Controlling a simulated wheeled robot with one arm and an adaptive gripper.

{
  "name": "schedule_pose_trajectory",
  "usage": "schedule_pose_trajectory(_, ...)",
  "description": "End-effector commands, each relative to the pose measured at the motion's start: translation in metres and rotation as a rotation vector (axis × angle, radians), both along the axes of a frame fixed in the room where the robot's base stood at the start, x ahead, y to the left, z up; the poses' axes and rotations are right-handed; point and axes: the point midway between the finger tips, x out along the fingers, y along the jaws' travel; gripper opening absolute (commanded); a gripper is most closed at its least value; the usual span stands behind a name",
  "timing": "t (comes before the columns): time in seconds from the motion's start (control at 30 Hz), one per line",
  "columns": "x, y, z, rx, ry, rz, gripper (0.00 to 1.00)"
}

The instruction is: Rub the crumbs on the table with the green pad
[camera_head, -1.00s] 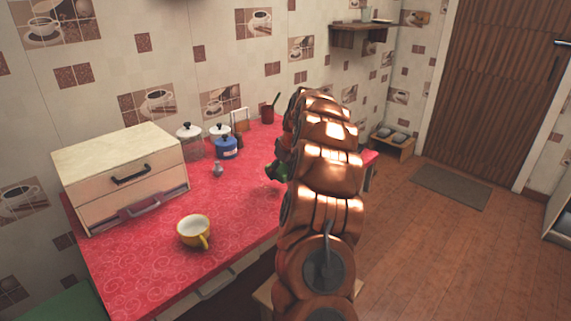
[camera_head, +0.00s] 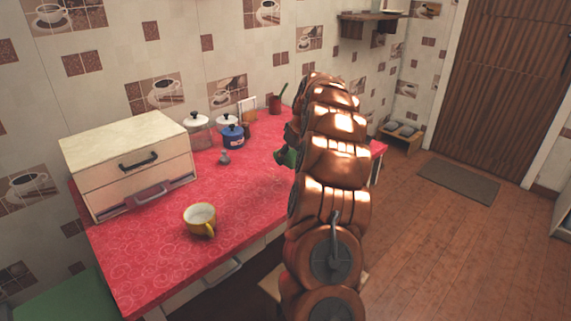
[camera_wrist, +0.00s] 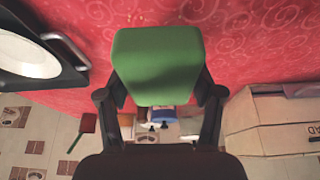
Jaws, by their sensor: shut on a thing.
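The green pad (camera_wrist: 157,62) is held between the two dark fingers of my gripper (camera_wrist: 160,100) in the wrist view, over the red tabletop (camera_wrist: 240,50). A few small orange crumbs (camera_wrist: 137,18) show on the red cloth just beyond the pad's far edge. My arm hides most of the gripper there. I cannot tell whether the pad touches the cloth.
A yellow mug (camera_head: 200,218) stands near the counter's front edge. A drawer box (camera_head: 130,165) stands at the left. A dark-rimmed pale object (camera_wrist: 30,52) lies left in the wrist view.

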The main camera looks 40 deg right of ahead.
Motion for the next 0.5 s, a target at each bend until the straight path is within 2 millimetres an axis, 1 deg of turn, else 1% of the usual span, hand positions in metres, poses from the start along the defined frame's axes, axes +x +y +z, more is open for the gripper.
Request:
schedule_pose_trajectory(0.03,0.0,-0.004,-0.006,-0.004,-0.001,-0.002,0.34)
schedule_pose_trajectory(0.2,0.002,-0.01,-0.006,-0.003,-0.001,0.004,0.34)
schedule_pose_trajectory(0.37,0.002,-0.011,-0.008,0.0,0.0,0.007,0.34)
schedule_pose_trajectory(0.5,0.002,-0.011,-0.018,0.0,0.0,0.004,0.34)
